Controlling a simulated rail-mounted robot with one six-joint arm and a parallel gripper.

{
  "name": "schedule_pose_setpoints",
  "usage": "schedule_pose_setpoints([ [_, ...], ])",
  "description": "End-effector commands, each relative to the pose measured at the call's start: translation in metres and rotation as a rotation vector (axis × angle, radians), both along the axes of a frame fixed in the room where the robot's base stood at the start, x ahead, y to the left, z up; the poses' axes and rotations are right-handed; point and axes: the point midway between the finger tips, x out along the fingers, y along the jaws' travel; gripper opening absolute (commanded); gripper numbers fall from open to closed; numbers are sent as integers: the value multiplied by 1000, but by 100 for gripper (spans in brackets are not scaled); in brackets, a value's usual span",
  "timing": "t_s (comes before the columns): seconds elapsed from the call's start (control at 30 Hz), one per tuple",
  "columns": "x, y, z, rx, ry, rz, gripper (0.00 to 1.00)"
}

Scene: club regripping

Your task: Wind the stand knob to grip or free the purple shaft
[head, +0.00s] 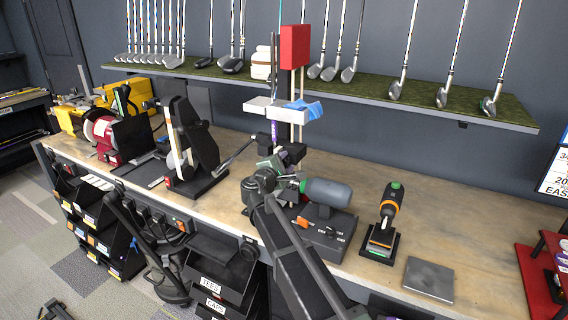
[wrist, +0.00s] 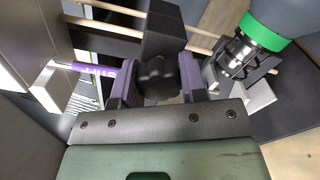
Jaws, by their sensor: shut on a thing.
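The stand knob (wrist: 157,72) is black and lobed, and it sits between the two purple-padded fingers of my gripper (wrist: 159,80) in the wrist view. The fingers are shut on it from both sides. Behind it is the stand's dark clamp block (wrist: 163,28). The purple shaft (wrist: 88,67), with pale lettering, runs to the left of the knob in the wrist view, apart from my fingers. In the head view a short stretch of the purple shaft (head: 274,131) shows upright below the white tray. My gripper (head: 270,163) is at the stand there, and the knob is hidden.
A grey tool with a green ring (head: 326,193) stands close to the right of my gripper. The white tray (head: 262,107) with a blue cloth (head: 301,110) and a red block (head: 294,46) rise above the stand. A belt sander (head: 190,145) stands left.

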Motion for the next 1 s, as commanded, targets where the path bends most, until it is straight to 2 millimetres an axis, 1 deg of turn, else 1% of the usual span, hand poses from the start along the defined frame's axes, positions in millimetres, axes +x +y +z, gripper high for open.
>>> schedule_pose_setpoints([
  [0.2,-1,0,-1,-139,64,-1,16],
  [0.4,-1,0,-1,-226,102,-1,16],
  [0.63,-1,0,-1,-270,121,-1,16],
  [1.0,-1,-1,-1,-275,124,-1,16],
])
